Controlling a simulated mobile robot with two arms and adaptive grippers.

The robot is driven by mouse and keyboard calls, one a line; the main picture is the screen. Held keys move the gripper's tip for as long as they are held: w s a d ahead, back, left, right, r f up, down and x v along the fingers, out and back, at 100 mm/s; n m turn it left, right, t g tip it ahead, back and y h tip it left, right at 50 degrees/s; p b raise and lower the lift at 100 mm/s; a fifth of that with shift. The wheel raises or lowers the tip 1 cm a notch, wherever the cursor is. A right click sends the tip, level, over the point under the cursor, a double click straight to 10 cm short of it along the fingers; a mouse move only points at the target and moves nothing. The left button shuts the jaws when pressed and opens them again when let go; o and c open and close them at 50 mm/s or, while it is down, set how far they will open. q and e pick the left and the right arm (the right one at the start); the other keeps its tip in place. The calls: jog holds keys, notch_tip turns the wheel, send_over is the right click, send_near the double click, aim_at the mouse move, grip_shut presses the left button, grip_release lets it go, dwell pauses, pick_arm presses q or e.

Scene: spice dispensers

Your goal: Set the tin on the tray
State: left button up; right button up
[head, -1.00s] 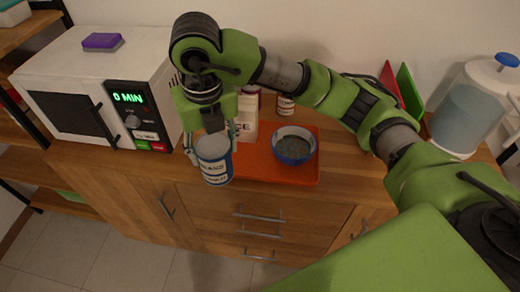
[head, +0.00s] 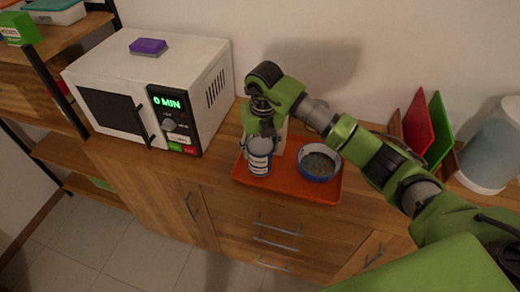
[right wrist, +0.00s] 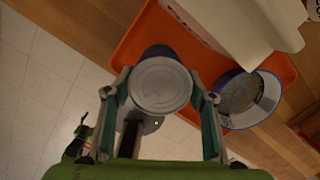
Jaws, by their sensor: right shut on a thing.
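The tin (head: 259,158) is blue and white with a grey lid and looks upright. My right gripper (head: 260,138) is shut on it from above. In the right wrist view, the tin's round lid (right wrist: 163,84) lies between the two fingers of the gripper (right wrist: 161,98). The tin is over the left front part of the orange tray (head: 308,193). I cannot tell whether its base touches the tray. The tray also shows in the right wrist view (right wrist: 131,49). My left gripper is not in view.
A blue bowl (head: 319,162) with dark contents stands on the tray, right of the tin. A white carton (right wrist: 238,30) stands behind, partly hidden by my gripper. A white microwave (head: 150,90) is at left. Red and green boards (head: 418,124) and a clear dispenser (head: 487,155) are at right.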

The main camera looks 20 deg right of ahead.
jog(key=shift+f+p, duration=0.3)
jog(key=shift+f, duration=0.55)
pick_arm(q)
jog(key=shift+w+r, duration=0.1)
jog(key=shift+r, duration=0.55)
pick_arm(e)
jog(key=shift+f, duration=0.1)
jog(key=shift+a+f, duration=0.1)
jog(key=shift+f, duration=0.05)
jog(key=o, duration=1.5)
jog(key=shift+s, duration=0.1)
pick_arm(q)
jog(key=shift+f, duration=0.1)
